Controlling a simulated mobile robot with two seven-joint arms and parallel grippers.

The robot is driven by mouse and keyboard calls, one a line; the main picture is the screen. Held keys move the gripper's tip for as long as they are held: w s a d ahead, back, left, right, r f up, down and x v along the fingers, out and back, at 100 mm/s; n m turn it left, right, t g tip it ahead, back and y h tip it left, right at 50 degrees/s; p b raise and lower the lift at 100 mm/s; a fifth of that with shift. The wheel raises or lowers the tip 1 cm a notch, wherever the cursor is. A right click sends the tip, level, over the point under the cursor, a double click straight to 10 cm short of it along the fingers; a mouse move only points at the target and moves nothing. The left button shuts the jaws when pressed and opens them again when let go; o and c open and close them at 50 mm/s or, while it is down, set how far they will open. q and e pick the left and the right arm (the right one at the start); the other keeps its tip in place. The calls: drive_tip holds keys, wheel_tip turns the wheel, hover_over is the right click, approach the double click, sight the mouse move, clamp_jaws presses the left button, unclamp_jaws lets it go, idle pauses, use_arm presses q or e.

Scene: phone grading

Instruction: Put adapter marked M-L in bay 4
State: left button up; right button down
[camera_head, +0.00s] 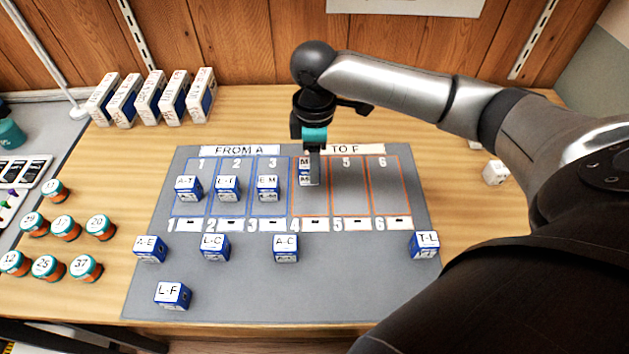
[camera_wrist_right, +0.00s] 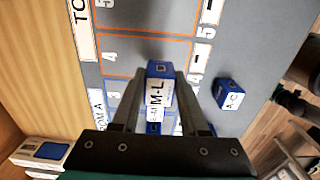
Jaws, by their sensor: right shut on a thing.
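The adapter marked M-L (camera_head: 304,169) is a small blue block with a white label. My right gripper (camera_head: 315,180) is shut on it. In the right wrist view the adapter (camera_wrist_right: 158,92) sits between the two fingers, its M-L label readable. Bay 4 (camera_head: 309,205) is an orange-outlined column on the grey mat, and the adapter appears over its upper part. I cannot tell whether the adapter touches the mat. The gripper hides the bay's number at the top. My left gripper is out of view.
Adapters A-T (camera_head: 188,188), L-T (camera_head: 228,188) and E-M (camera_head: 268,188) stand in bays 1 to 3. Bays 5 (camera_head: 350,195) and 6 (camera_head: 389,195) are empty. A-C (camera_head: 285,248), T-L (camera_head: 424,245) and several others stand nearer the mat's front.

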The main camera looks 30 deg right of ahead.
wheel_tip(320, 180, down, 5)
drive_tip(key=shift+f+b, duration=0.2)
drive_tip(key=shift+b, duration=0.65)
drive_tip(key=shift+f, duration=0.1)
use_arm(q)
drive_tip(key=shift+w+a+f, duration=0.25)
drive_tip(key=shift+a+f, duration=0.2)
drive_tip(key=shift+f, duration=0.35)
use_arm(e)
drive_tip(key=shift+c, duration=2.1)
unclamp_jaws()
